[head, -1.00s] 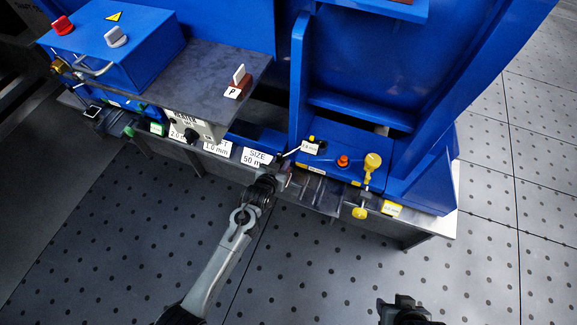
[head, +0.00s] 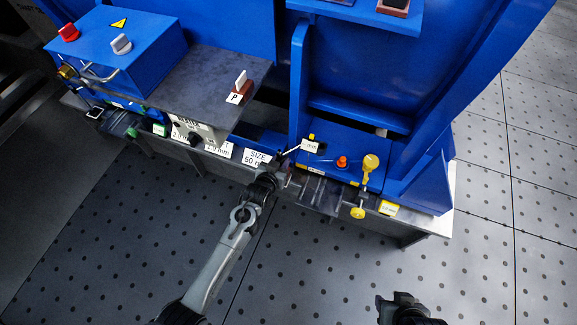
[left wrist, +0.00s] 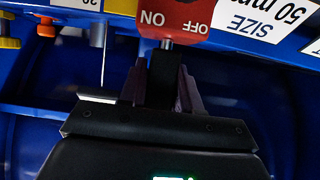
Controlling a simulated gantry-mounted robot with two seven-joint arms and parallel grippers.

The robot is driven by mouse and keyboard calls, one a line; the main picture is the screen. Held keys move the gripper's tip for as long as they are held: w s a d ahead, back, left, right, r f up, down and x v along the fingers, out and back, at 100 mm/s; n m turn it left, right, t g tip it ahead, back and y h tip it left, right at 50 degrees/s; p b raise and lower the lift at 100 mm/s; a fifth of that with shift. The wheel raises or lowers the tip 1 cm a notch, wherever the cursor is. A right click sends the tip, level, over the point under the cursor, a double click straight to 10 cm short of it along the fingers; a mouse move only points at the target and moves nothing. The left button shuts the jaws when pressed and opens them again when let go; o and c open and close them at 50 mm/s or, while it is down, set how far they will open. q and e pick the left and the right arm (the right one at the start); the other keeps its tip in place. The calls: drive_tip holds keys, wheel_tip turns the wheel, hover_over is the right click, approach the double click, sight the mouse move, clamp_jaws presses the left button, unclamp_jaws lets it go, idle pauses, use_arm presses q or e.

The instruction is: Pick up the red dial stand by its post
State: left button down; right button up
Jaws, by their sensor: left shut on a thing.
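In the left wrist view, a red block marked ON and OFF (left wrist: 175,17) sits at the top, with a short grey post (left wrist: 166,44) running from it towards my left gripper (left wrist: 162,75). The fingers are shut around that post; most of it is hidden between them. In the head view, my left gripper (head: 272,181) is at the front edge of the bench, just below the SIZE 50 mm label, and the red stand is mostly hidden there. My right gripper (head: 405,306) is at the bottom edge, partly cut off, its jaws unclear.
A grey shelf (head: 190,85) carries a brown block with a light post (head: 240,85). A blue box (head: 115,50) with red and grey knobs stands left. Yellow knobs (head: 371,163) are to the gripper's right. A SIZE 50 mm label (head: 257,157) is close. The floor in front is clear.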

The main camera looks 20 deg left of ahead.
use_arm(q)
drive_tip(key=shift+r, duration=0.25)
drive_tip(key=shift+s+a+p, duration=0.1)
drive_tip(key=shift+s+p, duration=1.05)
drive_tip(key=shift+p, duration=0.05)
drive_tip(key=shift+s+a+p, duration=0.15)
drive_tip(key=shift+s+p, duration=0.9)
drive_tip(key=shift+s, duration=0.35)
drive_tip(key=shift+s+a+p, duration=0.1)
drive_tip(key=shift+s+p, duration=0.9)
drive_tip(key=shift+s, duration=0.35)
drive_tip(key=s+r+p, duration=0.4)
drive_tip(key=p, duration=0.2)
drive_tip(key=shift+a, duration=0.15)
